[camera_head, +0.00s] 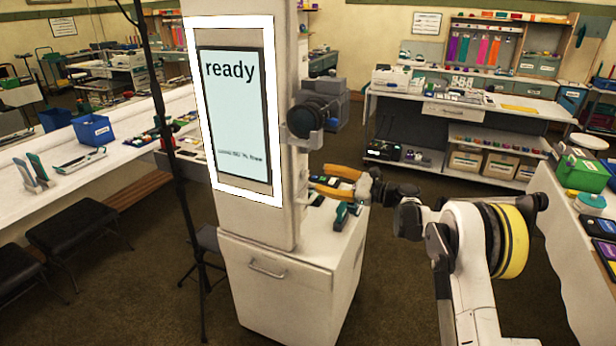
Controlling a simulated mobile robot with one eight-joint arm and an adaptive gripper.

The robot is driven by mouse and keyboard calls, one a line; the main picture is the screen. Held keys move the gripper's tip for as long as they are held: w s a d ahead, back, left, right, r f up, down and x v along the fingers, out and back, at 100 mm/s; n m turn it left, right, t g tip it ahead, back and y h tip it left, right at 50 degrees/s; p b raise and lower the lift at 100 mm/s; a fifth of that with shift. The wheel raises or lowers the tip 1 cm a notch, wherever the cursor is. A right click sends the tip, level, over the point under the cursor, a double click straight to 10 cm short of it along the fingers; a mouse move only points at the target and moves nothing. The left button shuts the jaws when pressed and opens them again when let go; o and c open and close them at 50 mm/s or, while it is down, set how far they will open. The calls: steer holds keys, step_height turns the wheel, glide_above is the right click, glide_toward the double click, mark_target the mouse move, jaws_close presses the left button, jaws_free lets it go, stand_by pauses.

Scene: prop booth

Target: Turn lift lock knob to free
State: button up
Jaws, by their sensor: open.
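A white column (287,60) stands on a white cabinet, with a lit screen (232,115) on its front reading "ready". A round black knob-like part (304,120) sits on the column's right side, beside a dark boxy unit. I cannot tell for sure that it is the lift lock knob, and no free or lock marking is readable. My gripper (318,181), with orange fingers, reaches in from the right. It is open and empty, below the black part and close to the column's right side, apart from the knob.
The white cabinet (275,303) below the column has small items on its top under my gripper. A thin black stand (172,150) rises left of the screen. White tables with goods stand left, right and behind. Dark floor is open between the cabinet and the back bench.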

mark_target(308, 175)
steer(key=x, duration=0.5)
steer(key=shift+w+a+b, duration=0.15)
steer(key=shift+a+b, duration=0.1)
steer(key=shift+b, duration=0.15)
jaws_close()
